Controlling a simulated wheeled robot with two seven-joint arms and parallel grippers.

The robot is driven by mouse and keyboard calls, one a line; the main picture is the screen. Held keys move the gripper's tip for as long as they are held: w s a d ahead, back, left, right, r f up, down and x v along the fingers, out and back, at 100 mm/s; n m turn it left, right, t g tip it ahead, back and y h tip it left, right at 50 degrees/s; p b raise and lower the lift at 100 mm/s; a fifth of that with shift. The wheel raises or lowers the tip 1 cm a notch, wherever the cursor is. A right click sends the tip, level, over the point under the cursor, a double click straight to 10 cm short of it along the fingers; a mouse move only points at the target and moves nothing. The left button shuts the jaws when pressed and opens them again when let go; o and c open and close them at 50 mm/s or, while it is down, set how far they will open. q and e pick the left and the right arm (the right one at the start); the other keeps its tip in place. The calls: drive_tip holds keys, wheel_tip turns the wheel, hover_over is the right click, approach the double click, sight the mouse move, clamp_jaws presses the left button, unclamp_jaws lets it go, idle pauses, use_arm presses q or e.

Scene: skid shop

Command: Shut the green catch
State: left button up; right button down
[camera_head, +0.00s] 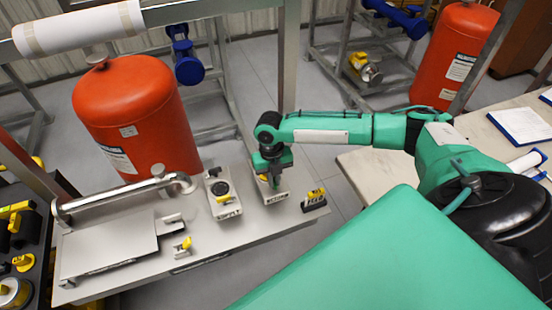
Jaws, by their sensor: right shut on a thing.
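My right gripper (273,178) points down over a small grey device (279,198) at the right part of the grey bench top. It is shut on a small part of this device, which the fingers largely hide. A bit of yellow shows beside the fingers. I cannot make out a green catch apart from my own green arm; it may be the part hidden at the fingers. My left gripper is not in view.
On the bench (245,232), a grey device with a black dial (221,188) stands left of the gripper, and a black block with a yellow tag (314,199) right of it. A bent metal pipe (115,195) and red tank (135,110) are further left.

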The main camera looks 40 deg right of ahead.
drive_tip(key=c, duration=1.9)
unclamp_jaws()
drive_tip(key=shift+n, duration=0.3)
drive_tip(key=o, duration=0.4)
drive_tip(key=shift+c, duration=0.2)
drive_tip(key=shift+r, duration=0.1)
wheel_tip(320, 180, up, 7)
drive_tip(key=p, duration=0.6)
drive_tip(key=shift+p, duration=0.4)
